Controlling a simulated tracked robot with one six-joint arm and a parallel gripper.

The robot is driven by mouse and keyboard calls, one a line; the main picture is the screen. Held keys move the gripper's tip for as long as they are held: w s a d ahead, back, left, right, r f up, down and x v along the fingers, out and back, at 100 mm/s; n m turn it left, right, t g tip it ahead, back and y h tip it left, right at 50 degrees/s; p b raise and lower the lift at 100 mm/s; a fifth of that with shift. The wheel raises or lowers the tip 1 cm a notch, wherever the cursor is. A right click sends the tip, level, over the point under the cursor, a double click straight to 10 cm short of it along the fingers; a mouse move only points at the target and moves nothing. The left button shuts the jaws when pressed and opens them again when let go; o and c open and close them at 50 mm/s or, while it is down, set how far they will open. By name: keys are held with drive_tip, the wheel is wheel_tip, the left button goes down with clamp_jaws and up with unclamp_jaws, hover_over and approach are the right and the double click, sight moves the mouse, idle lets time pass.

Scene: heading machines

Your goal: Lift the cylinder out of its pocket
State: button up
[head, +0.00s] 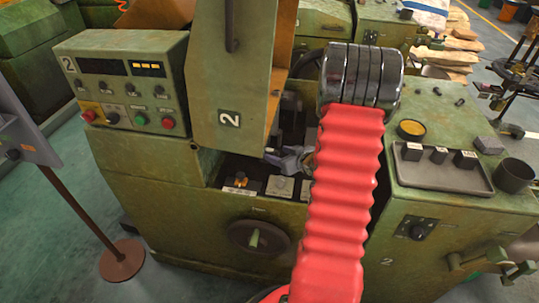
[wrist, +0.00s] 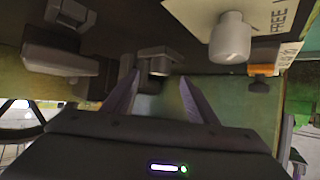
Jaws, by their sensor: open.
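My gripper (wrist: 159,84) is open in the wrist view, its two dark fingers apart with nothing between their pads. Just beyond the fingertips is a small grey fitting (wrist: 160,62) with a rounded, shiny end. I cannot tell whether this is the cylinder, and no pocket shows clearly. A pale grey round knob-like piece (wrist: 231,40) stands on a light plate at the upper right, clear of the fingers. In the head view my gripper (head: 290,158) is partly seen inside the machine's dark opening, and my red-sleeved arm hides much of that area.
The green machine's guard (head: 228,85), marked 2, stands left of the opening. Low in the opening are labelled blocks (head: 280,187). A grey tray (head: 425,178) with small dark blocks and a dark cup (head: 514,176) are on the right top. Another dark block (wrist: 67,12) is at the wrist view's upper left.

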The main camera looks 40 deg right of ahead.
sight(271, 151)
idle(0.3)
drive_tip(key=shift+x, duration=2.6)
drive_tip(key=shift+r, duration=0.1)
clamp_jaws()
